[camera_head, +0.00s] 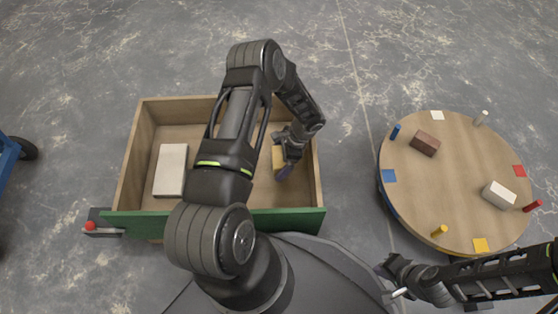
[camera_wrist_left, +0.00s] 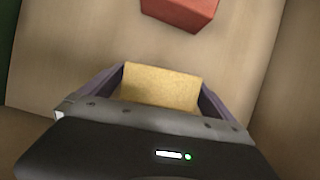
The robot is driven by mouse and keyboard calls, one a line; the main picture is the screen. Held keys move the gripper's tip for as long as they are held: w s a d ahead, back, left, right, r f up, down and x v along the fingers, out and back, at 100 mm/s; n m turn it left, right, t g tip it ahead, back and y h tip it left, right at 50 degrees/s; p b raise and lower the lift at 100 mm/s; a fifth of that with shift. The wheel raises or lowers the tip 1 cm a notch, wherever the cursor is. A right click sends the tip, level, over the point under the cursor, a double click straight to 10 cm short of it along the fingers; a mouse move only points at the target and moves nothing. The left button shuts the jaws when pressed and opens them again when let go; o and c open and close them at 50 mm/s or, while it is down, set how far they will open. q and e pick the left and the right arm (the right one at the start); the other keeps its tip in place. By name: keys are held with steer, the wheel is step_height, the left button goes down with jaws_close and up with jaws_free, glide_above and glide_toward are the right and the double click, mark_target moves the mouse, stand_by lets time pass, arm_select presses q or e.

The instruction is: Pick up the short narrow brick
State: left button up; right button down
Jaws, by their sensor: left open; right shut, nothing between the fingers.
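A yellow brick (camera_head: 278,158) lies in the right part of the wooden drawer box. My left gripper (camera_head: 285,169) is down at it, open. In the left wrist view the yellow brick (camera_wrist_left: 160,86) sits between the two fingers of my left gripper (camera_wrist_left: 155,88), with its near end hidden by the gripper body. A red brick (camera_wrist_left: 181,12) lies just beyond it, apart from the fingers; my arm seems to hide it in the head view. A larger off-white brick (camera_head: 171,170) lies at the box's left. My right gripper (camera_head: 393,281) is shut and empty, near the round table.
The wooden box (camera_head: 128,160) has a green front (camera_head: 150,225) and walls close to my left gripper's right. A round table (camera_head: 440,185) carries a brown brick (camera_head: 425,144), a white brick (camera_head: 499,195) and several coloured pegs and squares. A red-knobbed lever (camera_head: 90,226) is at left.

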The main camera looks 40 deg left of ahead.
mark_target(279, 157)
stand_by(0.3)
arm_select(q)
steer(key=c, duration=1.8)
steer(key=shift+o, duration=0.2)
step_height(279, 157, up, 10)
steer(key=p, duration=0.4)
